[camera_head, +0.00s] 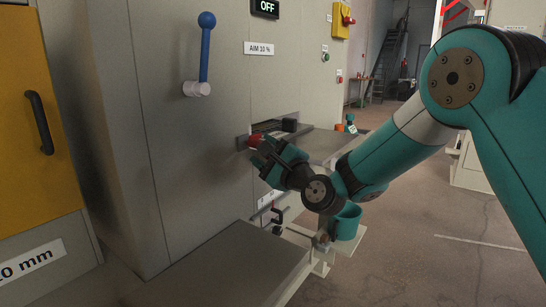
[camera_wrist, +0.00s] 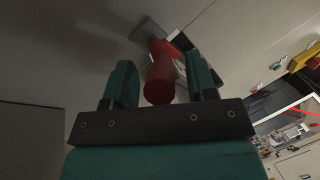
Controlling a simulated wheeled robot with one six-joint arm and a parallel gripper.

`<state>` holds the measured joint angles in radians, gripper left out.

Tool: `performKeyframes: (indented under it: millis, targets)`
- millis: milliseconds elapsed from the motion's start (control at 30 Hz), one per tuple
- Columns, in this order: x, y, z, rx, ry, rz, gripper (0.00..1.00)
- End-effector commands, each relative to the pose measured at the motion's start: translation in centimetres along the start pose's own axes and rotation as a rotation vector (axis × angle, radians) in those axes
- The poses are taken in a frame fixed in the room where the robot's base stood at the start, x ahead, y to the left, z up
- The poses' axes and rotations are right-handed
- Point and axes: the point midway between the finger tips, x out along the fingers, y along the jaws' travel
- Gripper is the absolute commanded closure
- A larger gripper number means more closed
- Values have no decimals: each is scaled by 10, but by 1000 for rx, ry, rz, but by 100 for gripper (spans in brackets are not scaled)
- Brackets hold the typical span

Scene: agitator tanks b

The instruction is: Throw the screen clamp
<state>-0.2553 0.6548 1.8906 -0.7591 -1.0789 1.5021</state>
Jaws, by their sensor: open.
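A red handle (camera_head: 254,141) sticks out from the grey cabinet wall, beside a dark slot opening; no readable label names it as the screen clamp. In the wrist view the red handle (camera_wrist: 160,82) points towards the camera, between the two fingers. My gripper (camera_head: 264,152) is at the handle in the head view and partly covers it. In the wrist view my gripper (camera_wrist: 160,64) is open, one finger on each side of the handle. A gap shows on the left; I cannot tell whether the right finger touches it.
A blue lever (camera_head: 207,48) stands upright on the cabinet, above and left of the gripper. An "OFF" display (camera_head: 265,8) is above. Open floor lies to the right.

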Motion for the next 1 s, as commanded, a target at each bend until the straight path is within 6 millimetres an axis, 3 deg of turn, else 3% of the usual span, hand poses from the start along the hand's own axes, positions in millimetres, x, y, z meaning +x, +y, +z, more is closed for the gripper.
performKeyframes:
  millis: [167, 700, 1000]
  targets:
    - [-18, 3, -4, 1, 3, 0, 48]
    - [-147, 5, -4, 0, 4, -3, 48]
    - [-174, 0, -1, 0, 2, -2, 48]
